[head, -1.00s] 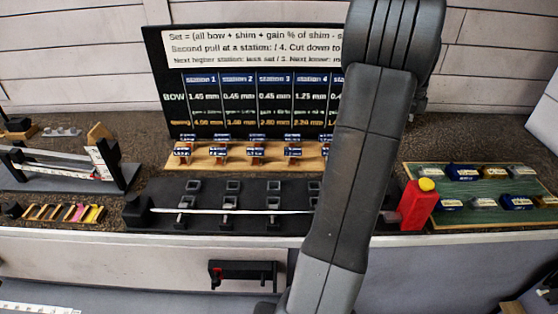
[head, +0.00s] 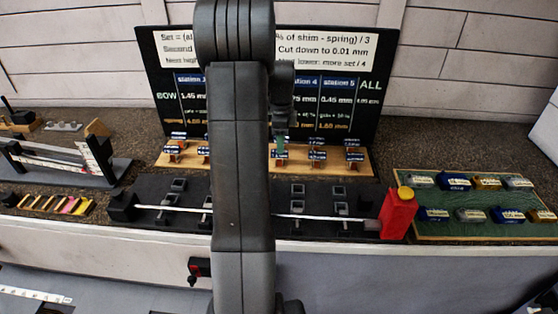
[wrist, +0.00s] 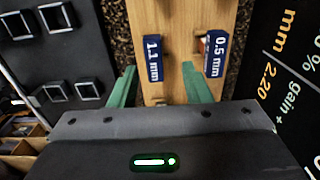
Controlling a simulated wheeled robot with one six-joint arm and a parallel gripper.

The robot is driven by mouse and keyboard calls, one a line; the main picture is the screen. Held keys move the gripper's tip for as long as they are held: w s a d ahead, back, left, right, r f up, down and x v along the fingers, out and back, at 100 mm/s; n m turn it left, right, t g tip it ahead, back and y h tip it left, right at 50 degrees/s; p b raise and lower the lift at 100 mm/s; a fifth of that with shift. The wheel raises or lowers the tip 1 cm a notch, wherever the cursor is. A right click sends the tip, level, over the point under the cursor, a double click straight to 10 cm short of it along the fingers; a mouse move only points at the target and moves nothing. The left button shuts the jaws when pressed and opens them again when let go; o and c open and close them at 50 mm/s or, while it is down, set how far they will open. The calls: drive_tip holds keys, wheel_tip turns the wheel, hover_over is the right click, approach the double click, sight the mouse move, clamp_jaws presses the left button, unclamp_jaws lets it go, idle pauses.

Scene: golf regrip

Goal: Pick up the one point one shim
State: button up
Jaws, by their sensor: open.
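The 1.1 mm shim's blue label (wrist: 153,59) stands at the left edge of the wooden strip in the wrist view. A 0.5 mm label (wrist: 217,53) faces it across the strip. The 1.1 mm label lies just ahead of the gap, nearer the left finger. In the head view my gripper (head: 281,143) hangs over the wooden strip (head: 237,163), close to a blue-labelled piece there; its label is too small to read.
A black fixture (head: 160,222) with a long pale rod runs in front of the strip. The sign board (head: 340,120) stands behind. A red bottle (head: 398,216) and a green tray (head: 470,222) of labelled blocks are at the right. My arm hides the middle.

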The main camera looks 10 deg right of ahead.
sight(279, 157)
drive_tip(key=f, duration=0.2)
drive_tip(key=f+p, duration=0.1)
drive_tip(key=shift+s+a+f, duration=0.3)
drive_tip(key=shift+f, duration=0.6)
clamp_jaws()
drive_tip(key=shift+r, duration=0.1)
